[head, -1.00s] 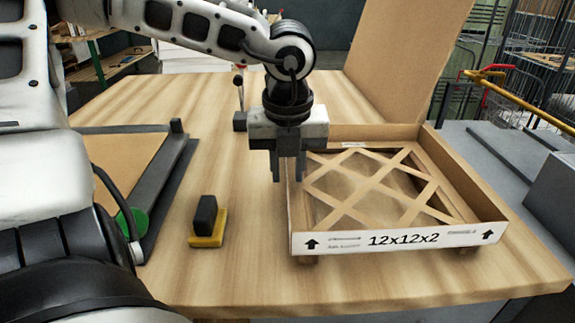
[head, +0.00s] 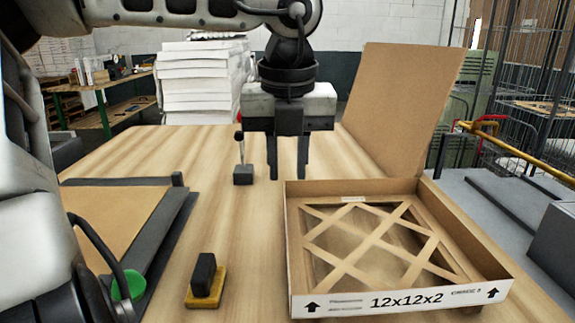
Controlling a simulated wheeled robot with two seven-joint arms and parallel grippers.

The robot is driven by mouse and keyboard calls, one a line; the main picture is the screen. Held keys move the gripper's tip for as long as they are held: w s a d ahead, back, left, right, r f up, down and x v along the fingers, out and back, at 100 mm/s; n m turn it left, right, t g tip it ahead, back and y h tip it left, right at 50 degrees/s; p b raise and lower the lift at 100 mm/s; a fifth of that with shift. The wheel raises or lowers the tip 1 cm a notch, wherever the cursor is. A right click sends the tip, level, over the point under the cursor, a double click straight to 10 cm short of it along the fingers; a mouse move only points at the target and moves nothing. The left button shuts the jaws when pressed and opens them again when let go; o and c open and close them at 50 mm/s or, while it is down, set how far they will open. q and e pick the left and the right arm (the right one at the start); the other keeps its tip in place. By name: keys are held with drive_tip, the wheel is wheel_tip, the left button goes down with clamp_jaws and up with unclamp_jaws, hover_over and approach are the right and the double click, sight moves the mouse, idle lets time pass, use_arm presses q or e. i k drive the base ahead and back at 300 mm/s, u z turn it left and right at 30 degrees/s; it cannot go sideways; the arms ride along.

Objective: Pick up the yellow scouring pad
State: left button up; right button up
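The yellow scouring pad (head: 207,302) lies on the wooden table at the lower left of the head view. A black block (head: 205,274) stands on top of it and hides part of it. My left gripper (head: 288,171) hangs fingers down, farther back and to the right of the pad, high in the picture near the box's back left corner. Its two fingers are apart with nothing between them. My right gripper is out of view.
An open cardboard box (head: 400,301) marked 12x12x2 holds a lattice-faced filter (head: 375,240), lid raised behind. A black-based lever (head: 243,174) stands behind. A dark-framed board (head: 160,235) and green knob (head: 128,285) are left. Bare table (head: 240,245) lies between pad and box.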

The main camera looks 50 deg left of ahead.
sight(205, 289)
drive_tip(key=k, duration=1.5)
